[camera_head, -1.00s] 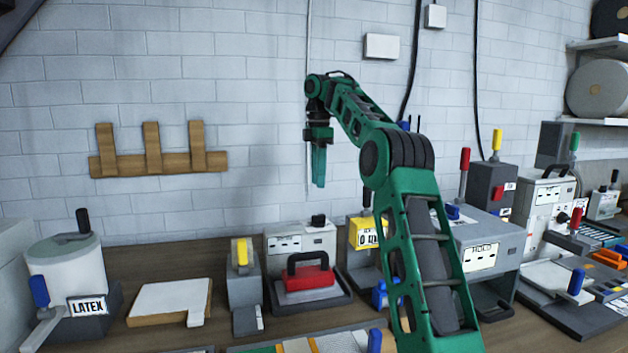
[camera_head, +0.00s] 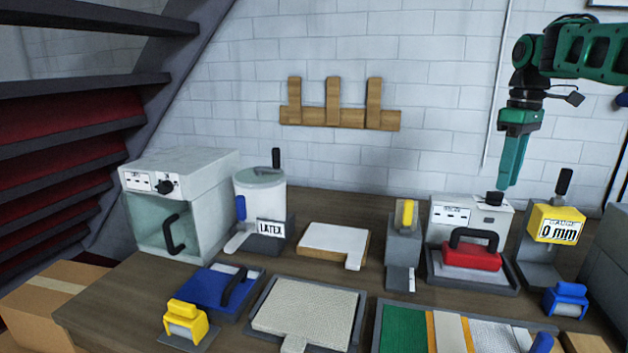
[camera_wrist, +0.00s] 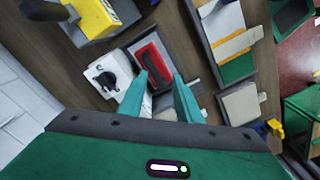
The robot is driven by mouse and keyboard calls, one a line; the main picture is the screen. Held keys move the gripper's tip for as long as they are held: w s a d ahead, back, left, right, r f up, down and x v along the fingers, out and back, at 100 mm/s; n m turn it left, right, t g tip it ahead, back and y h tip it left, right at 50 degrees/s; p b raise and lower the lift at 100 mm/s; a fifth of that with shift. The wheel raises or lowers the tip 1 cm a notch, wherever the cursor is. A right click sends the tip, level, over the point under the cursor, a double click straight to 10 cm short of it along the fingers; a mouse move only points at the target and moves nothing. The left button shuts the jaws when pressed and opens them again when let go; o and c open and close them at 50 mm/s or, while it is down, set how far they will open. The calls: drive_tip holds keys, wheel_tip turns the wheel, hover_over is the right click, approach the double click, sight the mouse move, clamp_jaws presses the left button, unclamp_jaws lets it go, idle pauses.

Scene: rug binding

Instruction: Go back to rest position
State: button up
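My gripper (camera_head: 508,186) hangs fingers down in the air at the right of the head view, in front of the white wall. It appears above the grey and white machine (camera_head: 470,212) with the red block (camera_head: 472,257). In the wrist view my gripper (camera_wrist: 160,75) shows two teal fingers apart with nothing between them. The red block (camera_wrist: 151,66) lies below and beyond the fingertips. The rest of my arm is cut off by the right edge of the head view.
The bench (camera_head: 110,308) holds a white oven-like box (camera_head: 183,205), a latex pot (camera_head: 262,197), a yellow 0 mm gauge (camera_head: 556,224) and several trays. A wooden rack (camera_head: 340,119) hangs on the wall. Air above the bench is clear.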

drive_tip(key=s+f+m, duration=0.4)
drive_tip(key=s+f, duration=0.3)
drive_tip(key=s, duration=0.4)
drive_tip(key=s+a+f+m, duration=0.1)
drive_tip(key=s+f+m, duration=0.4)
drive_tip(key=s, duration=0.7)
drive_tip(key=s+a+f+m, duration=0.1)
drive_tip(key=s+f+m, duration=0.3)
drive_tip(key=s+f, duration=0.4)
drive_tip(key=shift+s+a+f+m, duration=0.1)
drive_tip(key=shift+s+f+m, duration=0.05)
drive_tip(key=shift+s, duration=0.9)
drive_tip(key=shift+s+a+f+m, duration=0.1)
drive_tip(key=shift+s+f+m, duration=0.05)
drive_tip(key=shift+s, duration=0.85)
drive_tip(key=shift+s+f, duration=0.1)
